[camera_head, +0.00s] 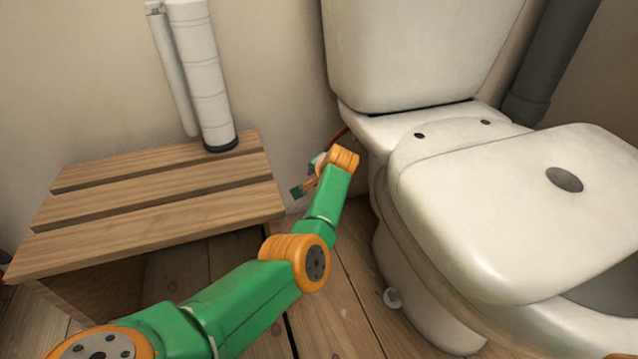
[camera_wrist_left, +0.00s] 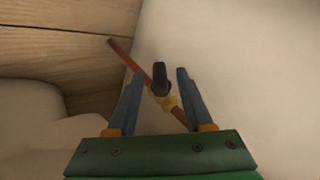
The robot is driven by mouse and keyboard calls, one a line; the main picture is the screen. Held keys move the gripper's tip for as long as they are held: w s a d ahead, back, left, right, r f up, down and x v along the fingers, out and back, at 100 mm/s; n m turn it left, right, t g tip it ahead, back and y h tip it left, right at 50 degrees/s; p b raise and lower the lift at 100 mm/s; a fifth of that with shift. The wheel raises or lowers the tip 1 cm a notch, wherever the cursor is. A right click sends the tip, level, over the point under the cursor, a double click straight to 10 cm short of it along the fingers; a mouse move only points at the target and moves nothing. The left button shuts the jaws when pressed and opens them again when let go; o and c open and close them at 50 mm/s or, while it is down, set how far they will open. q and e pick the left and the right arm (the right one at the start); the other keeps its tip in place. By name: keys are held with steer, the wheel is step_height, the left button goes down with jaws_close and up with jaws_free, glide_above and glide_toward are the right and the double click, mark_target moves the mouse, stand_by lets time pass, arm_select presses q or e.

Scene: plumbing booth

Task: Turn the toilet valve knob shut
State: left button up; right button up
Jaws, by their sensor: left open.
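The valve knob (camera_wrist_left: 160,75) is a small dark handle in the left wrist view. It sits on a brass-coloured valve body (camera_wrist_left: 166,101) along a thin copper pipe (camera_wrist_left: 126,54). My left gripper (camera_wrist_left: 158,82) is open, with one finger on each side of the knob in this view. I cannot tell whether either finger touches it. In the head view my left gripper (camera_head: 303,188) is low beside the toilet, near the wall, and my wrist hides the knob. The toilet (camera_head: 420,55) stands to its right. My right gripper is not in view.
A slatted wooden bench (camera_head: 150,205) stands left of my left arm, with a white cylinder (camera_head: 200,70) on it. The toilet lid (camera_head: 500,200) is close on the right. A grey pipe (camera_head: 550,60) runs behind the toilet. Bare floorboards (camera_head: 335,285) show between bench and toilet.

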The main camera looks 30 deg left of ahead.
arm_select(q)
jaws_close()
steer(key=shift+r+y, duration=0.15)
steer(key=shift+y, duration=0.25)
steer(key=shift+d+t+y, duration=0.1)
steer(key=shift+t+y, duration=0.2)
steer(key=shift+y, duration=0.1)
steer(key=shift+d+f+m+t+y+b, duration=0.1)
steer(key=shift+f+m+t+y+b, duration=0.3)
steer(key=shift+y+b, duration=0.4)
steer(key=shift+r+y, duration=0.1)
steer(key=shift+y, duration=0.3)
steer(key=shift+r, duration=0.15)
